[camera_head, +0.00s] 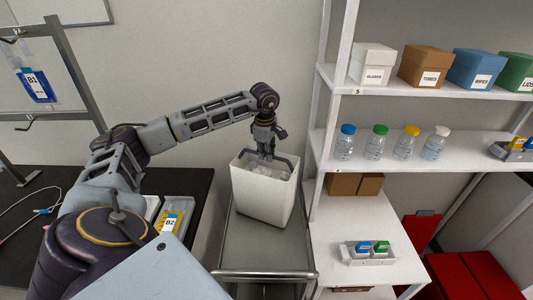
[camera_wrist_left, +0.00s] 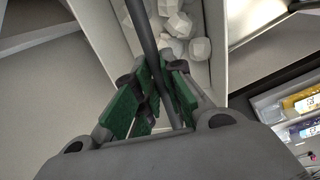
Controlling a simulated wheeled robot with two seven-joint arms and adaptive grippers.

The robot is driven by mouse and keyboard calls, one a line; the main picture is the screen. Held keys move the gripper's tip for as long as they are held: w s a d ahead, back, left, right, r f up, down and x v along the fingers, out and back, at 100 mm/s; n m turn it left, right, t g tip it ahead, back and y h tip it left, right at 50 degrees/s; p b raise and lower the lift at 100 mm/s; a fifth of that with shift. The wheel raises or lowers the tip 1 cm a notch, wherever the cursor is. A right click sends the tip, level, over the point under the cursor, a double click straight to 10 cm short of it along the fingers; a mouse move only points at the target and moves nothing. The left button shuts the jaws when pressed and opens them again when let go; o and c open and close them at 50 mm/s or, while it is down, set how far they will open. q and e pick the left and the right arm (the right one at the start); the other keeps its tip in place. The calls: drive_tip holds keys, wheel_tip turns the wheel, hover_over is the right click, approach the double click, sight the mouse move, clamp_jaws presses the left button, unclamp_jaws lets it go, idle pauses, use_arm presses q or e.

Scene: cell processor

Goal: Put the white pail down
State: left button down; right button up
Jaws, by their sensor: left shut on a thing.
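The white pail (camera_head: 262,199) is in the head view, over a metal cart (camera_head: 255,248). It looks upright, and I cannot tell whether its base touches the cart top. Its dark handle (camera_head: 272,153) is raised above the rim. My left gripper (camera_head: 268,155) is above the pail and shut on the handle. In the left wrist view the green finger pads of the left gripper (camera_wrist_left: 160,95) close around the dark handle bar (camera_wrist_left: 146,35). Pale lumps (camera_wrist_left: 180,25) lie inside the pail. My right gripper is not in view.
A white shelf unit (camera_head: 330,145) with boxes and bottles (camera_head: 378,142) stands close on the right. The cart's front rail (camera_head: 265,274) is clear. Red containers (camera_head: 480,270) stand at lower right.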

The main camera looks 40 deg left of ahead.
use_arm(q)
drive_tip(key=c, duration=1.6)
unclamp_jaws()
drive_tip(key=shift+o, duration=0.5)
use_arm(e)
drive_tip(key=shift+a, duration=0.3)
use_arm(q)
drive_tip(key=shift+r, duration=0.1)
wheel_tip(320, 180, up, 12)
drive_tip(key=s+b, duration=0.1)
drive_tip(key=shift+d, duration=0.25)
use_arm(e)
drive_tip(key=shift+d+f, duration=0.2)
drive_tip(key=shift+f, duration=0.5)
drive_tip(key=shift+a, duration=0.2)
